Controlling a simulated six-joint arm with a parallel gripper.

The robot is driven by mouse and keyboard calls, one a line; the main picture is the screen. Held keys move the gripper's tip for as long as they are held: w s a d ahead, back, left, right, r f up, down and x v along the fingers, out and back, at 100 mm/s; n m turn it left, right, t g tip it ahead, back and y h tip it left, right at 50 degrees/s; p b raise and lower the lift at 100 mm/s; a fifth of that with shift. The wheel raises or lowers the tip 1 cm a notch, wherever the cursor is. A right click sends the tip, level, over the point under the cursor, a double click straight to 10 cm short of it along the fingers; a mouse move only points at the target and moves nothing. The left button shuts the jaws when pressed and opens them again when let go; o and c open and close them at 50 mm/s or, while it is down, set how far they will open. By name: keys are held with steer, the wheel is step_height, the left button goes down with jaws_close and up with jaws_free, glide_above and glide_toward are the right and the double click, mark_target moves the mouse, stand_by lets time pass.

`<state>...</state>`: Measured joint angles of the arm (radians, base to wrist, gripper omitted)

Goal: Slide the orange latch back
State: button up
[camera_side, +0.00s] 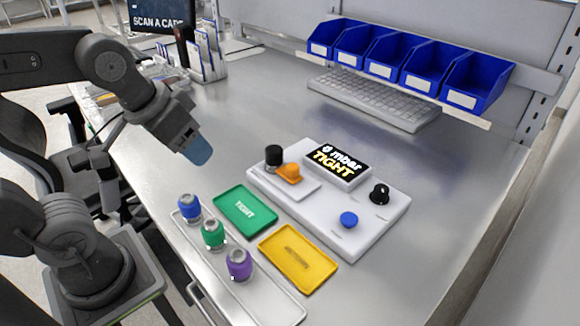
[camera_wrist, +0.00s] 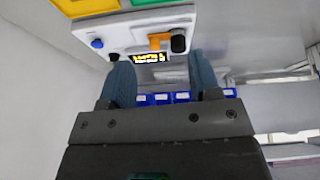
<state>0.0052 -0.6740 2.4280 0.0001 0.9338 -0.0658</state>
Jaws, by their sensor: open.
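The orange latch (camera_side: 289,174) sits on the white test unit (camera_side: 365,222), beside a black cylinder (camera_side: 273,157) and left of the display (camera_side: 337,162), which reads "0 mbar TIGHT". In the wrist view the orange latch (camera_wrist: 159,40) shows beyond my fingers, next to the black cylinder (camera_wrist: 178,42). My gripper (camera_side: 196,150) is in the air to the left of and above the unit, apart from the latch. In the wrist view my gripper (camera_wrist: 163,80) has its two blue fingers spread, with nothing between them.
A green tray (camera_side: 245,212) marked TIGHT and a yellow tray (camera_side: 298,258) lie in front of the unit. Blue, green and purple parts (camera_side: 213,233) stand on a metal rail. A black knob (camera_side: 379,193) and blue button (camera_side: 348,219) are on the unit. Keyboard (camera_side: 373,99) and blue bins stand behind.

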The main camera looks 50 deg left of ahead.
steer(key=w+d+r+n+g, duration=0.1)
steer(key=w+r+n+g, duration=0.25)
steer(key=w, duration=0.75)
steer(key=n+g, duration=0.2)
steer(key=n, duration=0.3)
glide_toward(293, 166)
step_height(293, 166, down, 10)
steer(key=shift+s+r, duration=0.15)
steer(key=shift+s, duration=0.05)
steer(key=shift+c, duration=0.2)
jaws_close()
